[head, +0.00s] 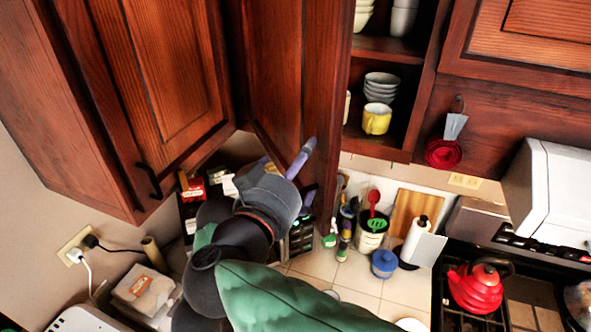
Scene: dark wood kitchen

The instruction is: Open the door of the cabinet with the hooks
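The cabinet (395,54) has a reddish-brown wood door (290,60) that stands swung open, and its shelves show. A hook (458,103) with red measuring cups (443,153) hangs on the wood panel to the right of the opening. My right gripper (283,158), on the arm with the green link, is at the lower part of the open door. Its purple-grey fingers are spread, and one overlaps the door face. I cannot tell whether it touches the door. No handle shows on this door. My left gripper is not in view.
Another cabinet door (165,70) with a dark handle is closed at left. Bowls (381,87) and a yellow mug (377,118) stand on the shelves.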

